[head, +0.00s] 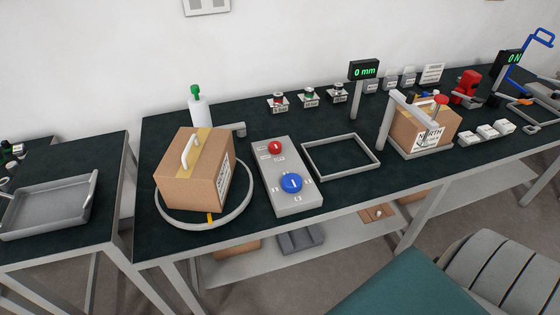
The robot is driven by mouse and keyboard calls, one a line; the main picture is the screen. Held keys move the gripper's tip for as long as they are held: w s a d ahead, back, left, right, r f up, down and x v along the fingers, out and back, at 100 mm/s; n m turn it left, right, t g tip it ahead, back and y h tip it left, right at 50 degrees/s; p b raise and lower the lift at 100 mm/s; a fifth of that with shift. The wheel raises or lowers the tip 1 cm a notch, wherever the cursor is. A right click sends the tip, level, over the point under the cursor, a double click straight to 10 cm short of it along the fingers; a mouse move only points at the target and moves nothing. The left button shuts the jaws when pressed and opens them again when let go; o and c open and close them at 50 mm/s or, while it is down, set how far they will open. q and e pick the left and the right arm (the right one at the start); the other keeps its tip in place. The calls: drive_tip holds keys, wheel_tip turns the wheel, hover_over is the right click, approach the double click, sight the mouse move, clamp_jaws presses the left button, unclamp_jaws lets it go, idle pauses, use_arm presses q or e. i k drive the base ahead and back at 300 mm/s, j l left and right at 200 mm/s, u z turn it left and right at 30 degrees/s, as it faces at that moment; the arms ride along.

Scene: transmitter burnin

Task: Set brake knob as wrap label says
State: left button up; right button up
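A grey control box (287,202) lies on the dark bench top, left of the middle. It carries a red knob (275,147) at its far end and a larger blue knob (291,183) nearer the front, each with a white pointer mark. Small labels sit around both knobs; their print is too small to read, so I cannot tell which is the brake knob. A cardboard box (186,186) with a white handle stands left of it inside a pale ring (214,224). A printed label (225,177) on its right side is unreadable. Neither gripper is in view.
A second cardboard box marked NORTH (408,130) stands in a frame to the right. An empty rectangular frame (341,156) lies beside the control box. A bottle (200,112) stands behind the left box. A grey tray (48,207) sits on the left table.

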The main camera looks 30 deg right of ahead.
sight(275, 148)
drive_tip(key=k+l+u, duration=0.1)
drive_tip(key=l, duration=0.3)
drive_tip(key=k+l+u, duration=0.1)
drive_tip(key=l, duration=0.3)
drive_tip(key=k+l+u, duration=0.1)
drive_tip(key=l, duration=0.3)
drive_tip(key=k+l, duration=0.15)
drive_tip(key=l, duration=0.25)
drive_tip(key=k+l+u, duration=0.15)
drive_tip(key=l, duration=0.25)
drive_tip(key=i+j+z, duration=0.1)
drive_tip(key=i+z, duration=0.25)
drive_tip(key=i+j+z, duration=0.3)
drive_tip(key=i, duration=0.15)
drive_tip(key=i+j+z, duration=0.35)
drive_tip(key=i+l, duration=0.05)
drive_tip(key=l, duration=0.05)
